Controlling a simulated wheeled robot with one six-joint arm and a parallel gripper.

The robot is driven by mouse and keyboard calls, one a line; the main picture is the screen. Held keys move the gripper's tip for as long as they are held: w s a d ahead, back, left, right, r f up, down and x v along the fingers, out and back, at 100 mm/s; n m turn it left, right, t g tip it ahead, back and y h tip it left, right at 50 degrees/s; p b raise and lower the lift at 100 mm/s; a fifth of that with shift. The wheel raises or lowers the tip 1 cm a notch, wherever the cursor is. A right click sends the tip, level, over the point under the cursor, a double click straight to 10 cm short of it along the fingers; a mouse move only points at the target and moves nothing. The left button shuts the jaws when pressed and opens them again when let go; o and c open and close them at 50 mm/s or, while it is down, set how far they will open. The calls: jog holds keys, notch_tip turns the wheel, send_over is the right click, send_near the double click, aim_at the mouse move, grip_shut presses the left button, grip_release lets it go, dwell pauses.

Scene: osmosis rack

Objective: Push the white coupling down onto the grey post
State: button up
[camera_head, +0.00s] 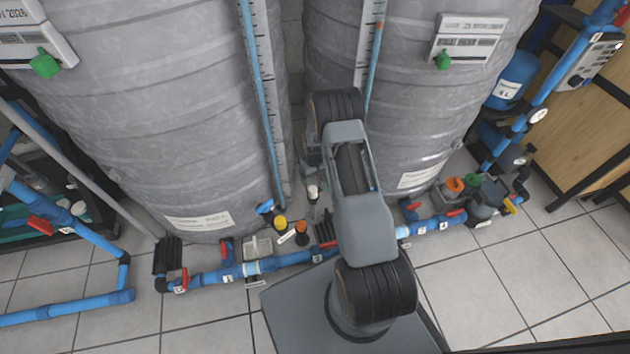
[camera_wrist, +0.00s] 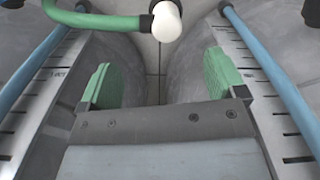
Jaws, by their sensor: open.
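In the wrist view, a white rounded piece (camera_wrist: 165,20) that looks like the coupling shows at the top edge, at the end of a green hose (camera_wrist: 105,20) with a dark collar. My gripper (camera_wrist: 156,62) is open, its two green pads wide apart with nothing between them. The white piece appears beyond the fingertips, apart from them. In the head view, a small white-topped upright piece (camera_head: 313,191) stands between the tanks, left of my arm; I cannot tell if it is the same piece. I cannot make out the grey post for certain. My arm mostly hides the gripper there.
Two large grey tanks (camera_head: 150,110) (camera_head: 420,90) stand close on both sides, with blue tubes and scales (camera_head: 258,90) along the narrow gap. Blue pipes with red valves (camera_head: 230,272) run along the floor in front. Tiled floor (camera_head: 480,290) is free at the right.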

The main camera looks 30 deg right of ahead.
jog(key=shift+r+p, duration=0.7)
jog(key=shift+r, duration=2.1)
jog(key=shift+r, duration=0.1)
